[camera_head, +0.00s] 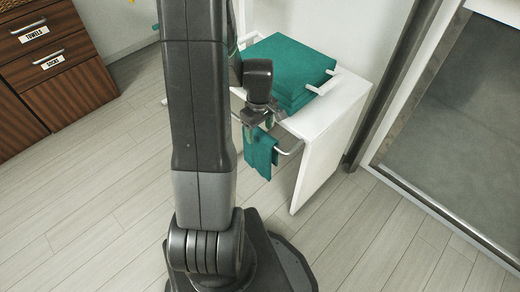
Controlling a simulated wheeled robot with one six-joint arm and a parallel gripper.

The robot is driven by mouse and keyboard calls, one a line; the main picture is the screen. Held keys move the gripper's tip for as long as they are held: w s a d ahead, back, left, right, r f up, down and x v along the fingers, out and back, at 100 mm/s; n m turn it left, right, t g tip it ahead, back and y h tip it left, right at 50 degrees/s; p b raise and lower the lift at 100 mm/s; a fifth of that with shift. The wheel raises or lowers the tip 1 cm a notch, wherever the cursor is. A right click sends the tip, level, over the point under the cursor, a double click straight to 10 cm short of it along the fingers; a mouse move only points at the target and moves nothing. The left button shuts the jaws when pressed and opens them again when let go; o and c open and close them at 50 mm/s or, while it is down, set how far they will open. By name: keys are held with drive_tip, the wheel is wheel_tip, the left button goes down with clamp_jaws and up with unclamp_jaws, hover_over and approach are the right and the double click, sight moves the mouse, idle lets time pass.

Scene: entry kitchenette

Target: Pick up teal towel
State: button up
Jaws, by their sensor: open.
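A teal towel (262,158) hangs over a metal rail on the near side of a small white table. A folded stack of teal towels (286,64) lies on the white tabletop (325,108). My gripper (258,132) is above the hanging towel, at the table's near left edge, pointing down. Its fingers are apart and overlap the top of the hanging towel in the picture. I cannot tell whether they touch it. My arm hides the left part of the table.
A wooden drawer cabinet (62,70) with labels reading "TOWELS" and "SOCKS" stands at the upper left. White handles or rails flank the stack. A dark-framed glass panel (450,130) is at the right. The plank floor (100,215) is clear at left and front.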

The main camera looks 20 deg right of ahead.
drive_tip(key=f, duration=0.1)
drive_tip(key=f+b, duration=0.1)
drive_tip(key=f, duration=0.3)
drive_tip(key=shift+w+d, duration=0.2)
drive_tip(key=shift+d, duration=0.05)
drive_tip(key=c, duration=1.2)
drive_tip(key=shift+o, duration=0.2)
drive_tip(key=shift+r, duration=0.15)
wheel_tip(320, 180, up, 28)
drive_tip(key=p, duration=0.6)
drive_tip(key=shift+p, duration=0.4)
